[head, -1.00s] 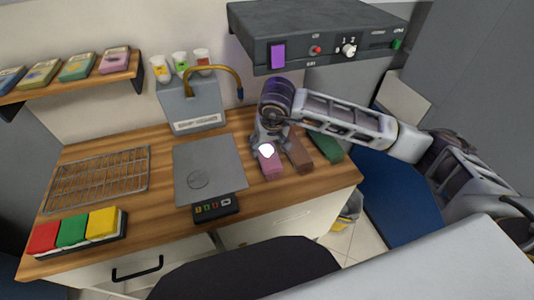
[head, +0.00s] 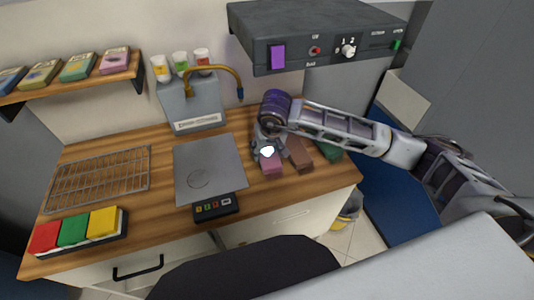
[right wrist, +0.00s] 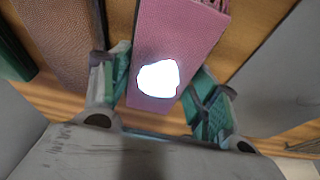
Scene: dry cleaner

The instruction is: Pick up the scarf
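The pink folded scarf (head: 271,167) lies on the wooden counter, right of the grey scale, with its near end showing in the head view. In the right wrist view the scarf (right wrist: 179,35) runs up between the fingers and has a fringe at its far end. My right gripper (head: 268,151) is over the scarf, pointing down. In the right wrist view, this gripper (right wrist: 160,78) is open, with one green-padded finger on each side of the scarf. A bright white spot covers part of the scarf there. I cannot tell whether the fingers touch it. My left gripper is out of view.
A brown folded item (head: 299,155) and a green one (head: 327,147) lie close on the scarf's right. The grey scale (head: 208,165) is on its left. A dark control box (head: 320,38) overhangs the counter, and a brass tap (head: 215,70) stands behind.

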